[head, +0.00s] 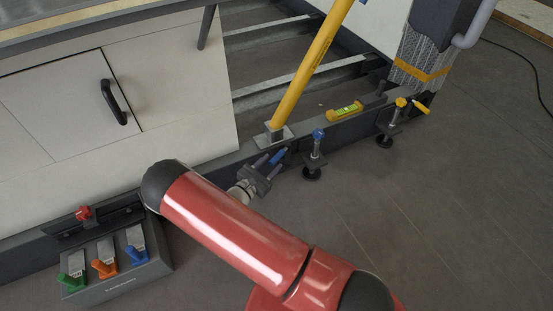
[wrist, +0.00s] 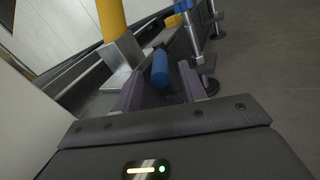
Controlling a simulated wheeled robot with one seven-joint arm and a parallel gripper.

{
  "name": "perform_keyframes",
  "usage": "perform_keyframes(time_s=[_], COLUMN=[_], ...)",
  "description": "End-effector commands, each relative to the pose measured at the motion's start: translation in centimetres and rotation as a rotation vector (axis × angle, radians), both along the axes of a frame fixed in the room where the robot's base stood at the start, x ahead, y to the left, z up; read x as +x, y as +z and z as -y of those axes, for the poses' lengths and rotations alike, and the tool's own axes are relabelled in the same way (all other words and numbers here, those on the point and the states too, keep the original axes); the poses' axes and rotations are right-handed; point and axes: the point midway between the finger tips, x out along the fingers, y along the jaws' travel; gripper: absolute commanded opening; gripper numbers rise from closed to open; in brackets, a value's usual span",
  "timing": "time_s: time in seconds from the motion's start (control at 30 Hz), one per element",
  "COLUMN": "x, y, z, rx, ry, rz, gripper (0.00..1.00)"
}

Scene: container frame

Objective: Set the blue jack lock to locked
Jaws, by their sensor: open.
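The blue lock handle (head: 277,156) is a short blue grip at the frame's lower rail, left of the blue-topped jack (head: 317,152). My gripper (head: 266,166) is open right at this handle. In the wrist view the blue handle (wrist: 160,68) lies between and just beyond the two fingertips (wrist: 159,82), with a finger on each side. I cannot tell whether either finger touches it. The jack (wrist: 188,22) shows at the top of the wrist view. The handle's base is partly hidden by the fingers.
A yellow brace (head: 308,70) rises from a plate just behind the handle. A yellow level (head: 345,111) lies on the rail, and a yellow-topped jack (head: 388,125) stands farther right. A grey box (head: 120,279) with green, orange and blue levers sits at lower left. Floor is open at right.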

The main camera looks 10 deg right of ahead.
Motion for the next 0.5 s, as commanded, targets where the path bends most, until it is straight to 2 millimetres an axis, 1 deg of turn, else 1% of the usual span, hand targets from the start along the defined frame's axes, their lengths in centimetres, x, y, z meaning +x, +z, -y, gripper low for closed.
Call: perform_keyframes(time_s=[0.03,0.1,0.2,0.3,0.5], x=[0.6,1.2,2.0,2.5,2.6], y=[-0.1,-0.1,-0.1,0.0,0.0], z=[0.7,1.5,2.3,2.8,3.0], rx=[0.0,0.0,0.001,0.001,0.001], ry=[-0.002,-0.003,-0.001,-0.001,0.0], rz=[0.0,0.001,0.001,0.001,0.0], gripper=[0.41,0.41,0.41,0.41,0.41])
